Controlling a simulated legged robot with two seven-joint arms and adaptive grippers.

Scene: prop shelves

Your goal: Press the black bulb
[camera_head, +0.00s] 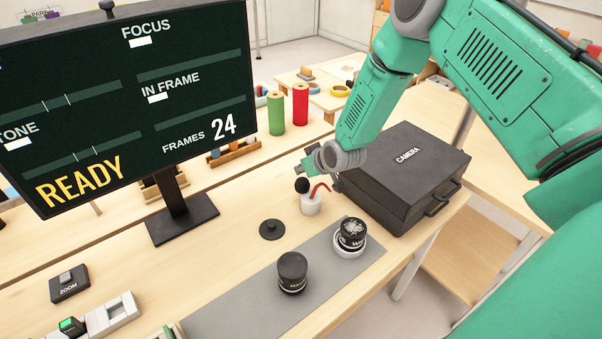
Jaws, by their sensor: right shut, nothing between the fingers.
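The black bulb (302,185) is a small dark ball at the upper left of a small white cup (311,204) on the wooden table. A red curved tube (319,188) rises from the cup beside it. My right gripper (306,170) is shut and empty, just above the bulb at the end of my green arm. I cannot tell whether its tips touch the bulb. My left gripper is not in view.
A black camera case (403,178) stands right of the cup. A black disc (272,229) lies in front. Black jars (292,272) stand on a grey mat (236,303). A large screen (125,95) reading READY stands left.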

